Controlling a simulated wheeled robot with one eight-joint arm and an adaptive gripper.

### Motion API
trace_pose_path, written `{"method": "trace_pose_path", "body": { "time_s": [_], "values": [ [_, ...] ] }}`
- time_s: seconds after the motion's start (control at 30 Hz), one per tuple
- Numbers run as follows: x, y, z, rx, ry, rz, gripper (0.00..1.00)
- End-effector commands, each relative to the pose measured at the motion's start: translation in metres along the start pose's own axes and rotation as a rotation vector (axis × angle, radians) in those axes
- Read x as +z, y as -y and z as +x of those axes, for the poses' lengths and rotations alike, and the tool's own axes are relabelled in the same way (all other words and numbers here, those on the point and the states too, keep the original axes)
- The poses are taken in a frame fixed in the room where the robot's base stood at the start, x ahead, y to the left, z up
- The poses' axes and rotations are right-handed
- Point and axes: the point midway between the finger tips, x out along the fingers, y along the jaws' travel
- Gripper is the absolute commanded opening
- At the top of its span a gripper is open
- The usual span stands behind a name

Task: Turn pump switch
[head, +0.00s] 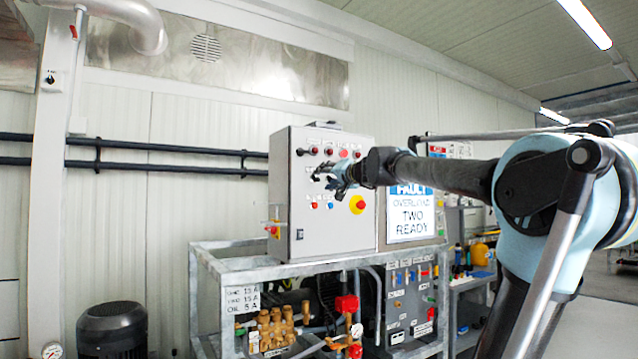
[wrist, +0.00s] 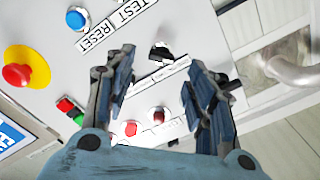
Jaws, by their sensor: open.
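The grey control cabinet (head: 290,240) stands on a metal frame, its front panel facing me. My gripper (head: 328,177) is close to the panel's upper part. In the wrist view my gripper (wrist: 158,74) is open, one finger on each side of a black rotary switch (wrist: 160,52). The switch lies a little beyond the fingertips, roughly between their lines. I see no contact with it. In the head view I cannot clearly pick out this switch near my gripper. A dark red lamp (wrist: 158,116) also shows between the fingers.
A red emergency button on yellow (wrist: 17,75) sits left in the wrist view; it also shows in the head view (head: 358,204). A blue button (wrist: 77,18) is by the TEST and RESET labels. Pipes and brass valves (head: 275,328) fill the frame below.

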Motion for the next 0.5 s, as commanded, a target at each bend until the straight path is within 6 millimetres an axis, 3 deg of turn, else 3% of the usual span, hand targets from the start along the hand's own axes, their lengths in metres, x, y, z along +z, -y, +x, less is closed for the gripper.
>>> {"method": "trace_pose_path", "body": {
  "time_s": [0.2, 0.5],
  "values": [
    [0.0, 0.0, 0.031, -0.001, 0.001, 0.0, 0.5],
    [0.0, 0.0, 0.052, -0.001, 0.001, 0.0, 0.5]
  ]
}}
